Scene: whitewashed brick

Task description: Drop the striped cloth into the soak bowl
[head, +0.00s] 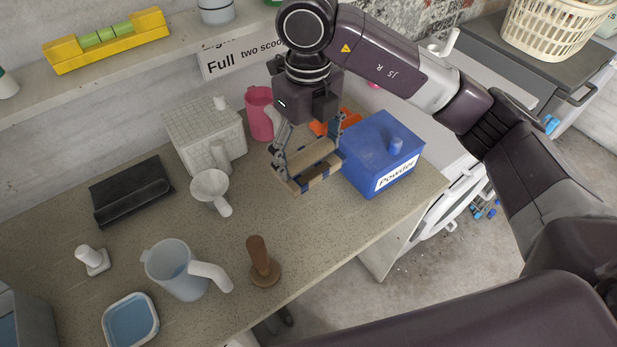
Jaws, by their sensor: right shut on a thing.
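The striped cloth (312,158), tan with darker bands, is between the fingers of my right gripper (308,150). The gripper points down and is shut on it, left of the blue powder box. Whether the cloth touches the counter is unclear. A small square bowl with a white rim (155,309) and blue liquid inside stands at the counter's front left; it looks like the soak bowl. My right gripper is far from it, up and to the right. My left gripper is not in view.
A blue powder box (370,160), pink cup (259,113), tiled box (205,135), white funnel (209,186), clear jug (172,268), wooden plunger (263,265), white brush (92,260) and black tray (130,192) stand on the counter. A grey bin (35,312) is at lower left.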

